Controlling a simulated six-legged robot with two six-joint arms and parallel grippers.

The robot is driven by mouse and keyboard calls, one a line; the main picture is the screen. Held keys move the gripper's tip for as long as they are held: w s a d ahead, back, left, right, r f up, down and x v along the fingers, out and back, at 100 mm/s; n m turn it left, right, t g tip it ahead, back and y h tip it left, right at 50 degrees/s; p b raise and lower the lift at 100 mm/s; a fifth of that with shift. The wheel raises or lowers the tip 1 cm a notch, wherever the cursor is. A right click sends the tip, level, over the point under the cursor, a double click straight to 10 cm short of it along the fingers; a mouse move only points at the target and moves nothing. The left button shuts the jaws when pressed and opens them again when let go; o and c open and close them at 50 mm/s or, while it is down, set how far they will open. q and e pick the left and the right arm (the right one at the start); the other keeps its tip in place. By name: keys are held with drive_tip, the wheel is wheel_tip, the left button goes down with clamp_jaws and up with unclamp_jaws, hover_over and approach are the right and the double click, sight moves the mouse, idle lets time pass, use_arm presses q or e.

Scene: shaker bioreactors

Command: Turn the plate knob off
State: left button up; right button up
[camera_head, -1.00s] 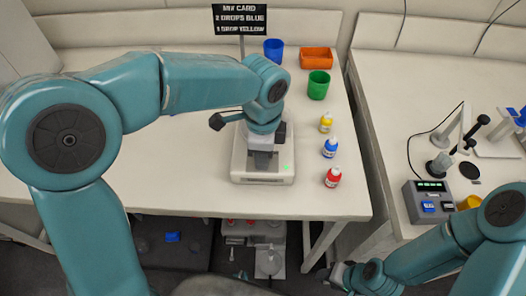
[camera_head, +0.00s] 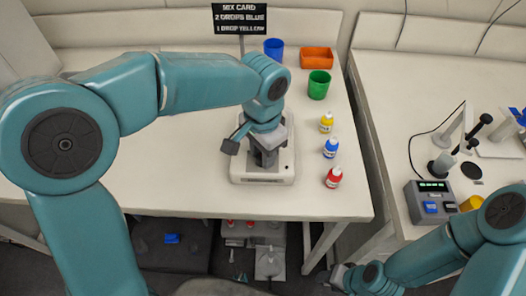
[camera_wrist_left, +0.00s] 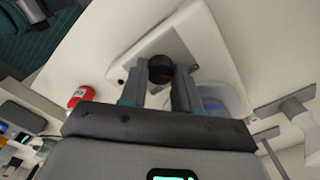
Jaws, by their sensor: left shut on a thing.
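The plate (camera_head: 240,172) is a white device on the left table, partly hidden under my left arm. Its dark round knob (camera_wrist_left: 160,68) shows in the left wrist view between the two fingers. My left gripper (camera_head: 265,160) points down over the plate's front part and is shut on the knob; it also shows in the left wrist view (camera_wrist_left: 159,88). No green light shows on the plate's front now. My right gripper (camera_head: 340,277) is low at the bottom of the head view, away from the plate, and its jaws are too small to read.
Yellow (camera_head: 326,122), blue (camera_head: 330,148) and red (camera_head: 333,178) bottles stand right of the plate. Green (camera_head: 318,85) and blue (camera_head: 273,50) cups and an orange tray (camera_head: 318,58) are behind. A grey control box (camera_head: 432,201) stands on the right table.

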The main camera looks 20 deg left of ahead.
use_arm(q)
drive_tip(key=shift+n, duration=0.4)
drive_tip(key=o, duration=1.1)
drive_tip(key=shift+c, duration=0.2)
wheel_tip(320, 180, up, 16)
drive_tip(key=p, duration=0.1)
drive_tip(key=shift+r+p, duration=0.2)
drive_tip(key=shift+p, duration=0.2)
